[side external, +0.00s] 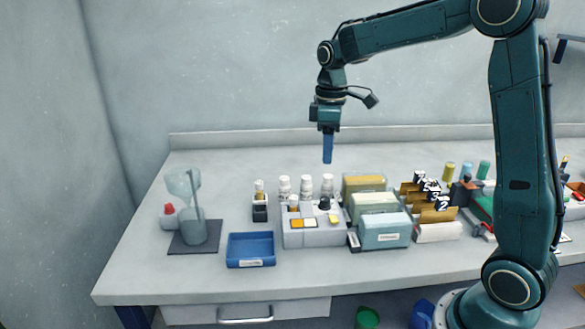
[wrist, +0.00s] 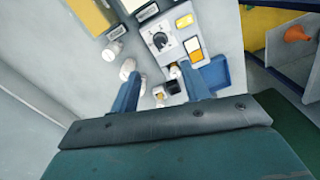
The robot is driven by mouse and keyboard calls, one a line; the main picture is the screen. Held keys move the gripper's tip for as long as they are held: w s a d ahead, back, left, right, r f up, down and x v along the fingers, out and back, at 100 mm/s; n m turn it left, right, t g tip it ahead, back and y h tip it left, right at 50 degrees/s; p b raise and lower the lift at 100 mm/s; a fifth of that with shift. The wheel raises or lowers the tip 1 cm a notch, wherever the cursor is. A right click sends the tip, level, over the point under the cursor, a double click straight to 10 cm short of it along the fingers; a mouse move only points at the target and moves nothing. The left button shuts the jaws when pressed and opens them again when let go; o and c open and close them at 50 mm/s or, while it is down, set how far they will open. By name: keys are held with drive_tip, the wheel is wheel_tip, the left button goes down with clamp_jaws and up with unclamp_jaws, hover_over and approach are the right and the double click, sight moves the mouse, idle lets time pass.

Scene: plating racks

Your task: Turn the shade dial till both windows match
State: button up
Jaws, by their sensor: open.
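The grey shade device (side external: 313,238) stands on the bench with a dark round dial (side external: 324,203) on its top. Its two windows sit side by side: one is orange (side external: 297,223), the other pale, near white (side external: 310,223); they differ clearly. In the wrist view the dial (wrist: 161,41) shows a light pointer mark, with the orange window (wrist: 196,56) and pale window (wrist: 193,45) beside it. My gripper (side external: 327,160) points down above the bench, well above and behind the device, touching nothing. In the wrist view its two fingers (wrist: 160,80) are apart and empty.
Several white-capped bottles (side external: 306,184) stand behind the device, and a small vial in a black holder (side external: 260,213) to its left. A blue tray (side external: 250,262) lies front left. File boxes (side external: 384,233) crowd the right. A funnel stand (side external: 195,235) is far left.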

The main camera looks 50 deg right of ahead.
sight(325, 199)
drive_tip(key=shift+f, duration=0.15)
wheel_tip(325, 199, down, 14)
drive_tip(key=shift+r, duration=0.25)
idle(0.4)
drive_tip(key=c, duration=1)
